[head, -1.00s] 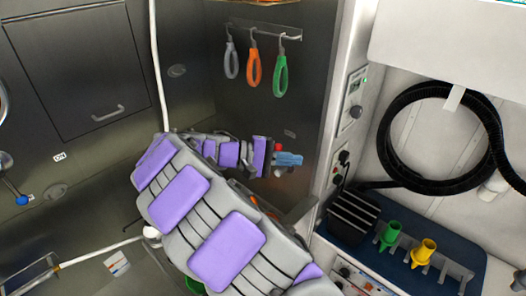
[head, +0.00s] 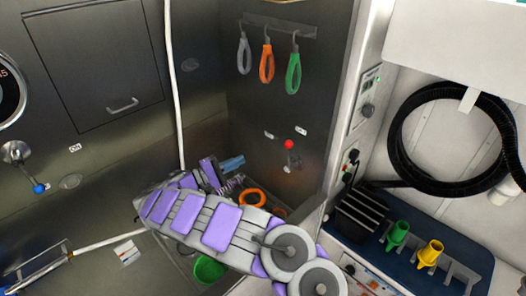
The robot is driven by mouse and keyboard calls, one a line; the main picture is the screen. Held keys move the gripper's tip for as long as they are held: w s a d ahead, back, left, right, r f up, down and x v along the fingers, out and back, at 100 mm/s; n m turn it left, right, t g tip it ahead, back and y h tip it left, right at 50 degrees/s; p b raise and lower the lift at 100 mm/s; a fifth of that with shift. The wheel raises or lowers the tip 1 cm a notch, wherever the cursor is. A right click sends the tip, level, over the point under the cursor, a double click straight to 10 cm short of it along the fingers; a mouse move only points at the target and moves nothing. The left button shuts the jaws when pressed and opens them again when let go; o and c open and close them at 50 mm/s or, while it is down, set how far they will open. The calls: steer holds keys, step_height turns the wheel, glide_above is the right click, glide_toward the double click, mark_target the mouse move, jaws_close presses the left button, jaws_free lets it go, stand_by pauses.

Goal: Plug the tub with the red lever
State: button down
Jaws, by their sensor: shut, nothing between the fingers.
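The red lever (head: 289,144) is on the dark steel wall at the tub's far right corner. Its red knob stands above its pivot, with a small white label on either side. The steel tub (head: 150,262) lies below, partly covered by my arm; its drain cannot be made out. My gripper (head: 234,162), with blue fingers, is shut and empty. It is left of the red lever and a little lower in the picture, apart from it.
A blue-knobbed lever (head: 39,188) is on the left wall. An orange ring (head: 252,197) and a green bowl (head: 210,270) are low in the tub. Looped handles (head: 267,66) hang above the red lever. A counter with a black hose (head: 400,150) is at right.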

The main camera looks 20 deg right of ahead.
steer(key=s+d+r+b, duration=0.2)
steer(key=d+r, duration=0.1)
steer(key=d, duration=0.9)
steer(key=shift+d, duration=0.2)
steer(key=shift+s, duration=0.1)
steer(key=shift+s+d+r+m+y+b, duration=0.15)
steer(key=shift+s+d+r+m+b, duration=0.05)
steer(key=shift+s+m+b, duration=0.2)
steer(key=shift+s+d+r+m+y+b, duration=0.15)
steer(key=shift+s+m+b, duration=0.15)
steer(key=shift+s+m, duration=0.1)
steer(key=shift+a, duration=0.1)
